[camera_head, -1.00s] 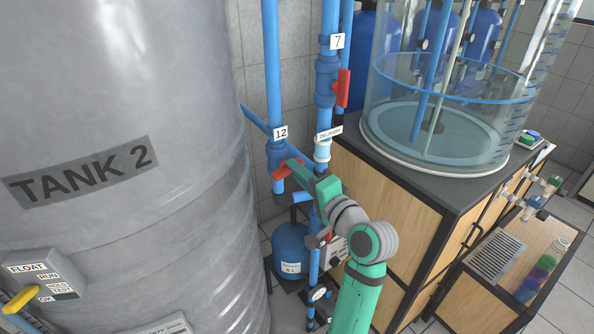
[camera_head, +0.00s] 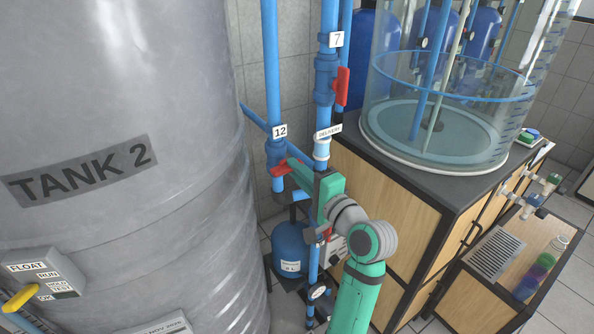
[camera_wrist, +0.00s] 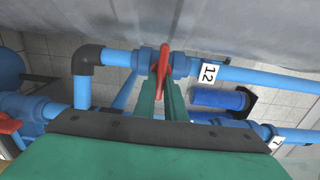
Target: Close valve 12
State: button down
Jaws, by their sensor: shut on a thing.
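Valve 12 sits on a blue vertical pipe, below a white "12" tag (camera_head: 279,131) and beside the grey Tank 2 (camera_head: 110,250). Its red handle (camera_head: 279,171) sticks out sideways, across the pipe. My green gripper (camera_head: 296,166) reaches the handle from the right. In the wrist view, the red handle (camera_wrist: 162,62) lies across the blue pipe, between my two green fingers (camera_wrist: 161,98). My gripper is shut on this handle. The "12" tag (camera_wrist: 209,73) shows just right of it. The fingers partly hide the near end of the handle.
Valve 7, with a red handle (camera_head: 342,87), is on the pipe to the right. A blue vessel (camera_head: 290,246) stands below. A wooden cabinet (camera_head: 383,201) with a clear tank (camera_head: 440,110) on top is close on the right. The gap between tank and cabinet is narrow.

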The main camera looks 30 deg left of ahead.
jog(key=c, duration=1.8)
grip_release()
jog(key=shift+d, duration=0.1)
jog(key=v, duration=1)
jog(key=shift+s+d, duration=0.1)
jog(key=shift+d, duration=0.25)
